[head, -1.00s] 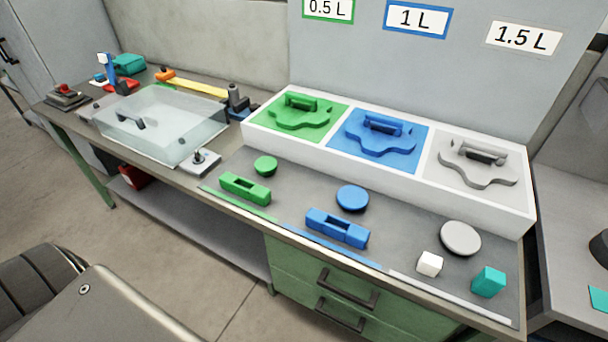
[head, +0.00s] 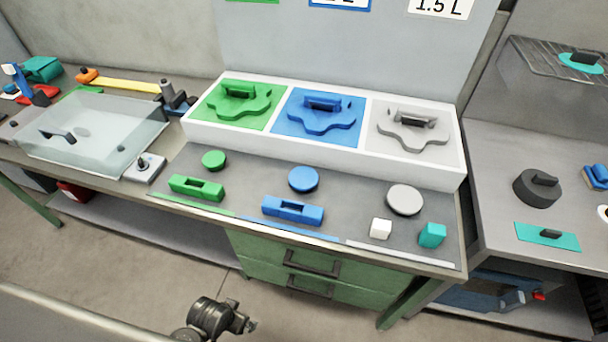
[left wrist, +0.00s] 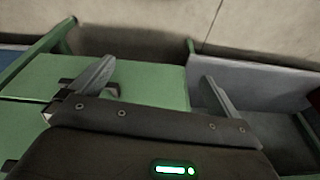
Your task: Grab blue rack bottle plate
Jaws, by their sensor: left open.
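The blue bottle plate (head: 321,122), gear-edged with a raised handle on top, lies in the middle, blue compartment of the white rack (head: 330,154) at the back of the bench. A green plate (head: 238,105) lies in the compartment to its left and a grey plate (head: 412,133) in the one to its right. My left gripper (left wrist: 158,88) is open and empty in the left wrist view, its fingers wide apart, with the green drawers behind it. It is clear of the rack. My right gripper is not in view.
In front of the rack lie a blue disc (head: 303,179), a blue block (head: 293,210), a green block (head: 196,187), a grey disc (head: 404,200), a white cube (head: 381,229) and a teal block (head: 432,235). A clear-lidded box (head: 92,130) stands left. Another bench (head: 485,200) stands right.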

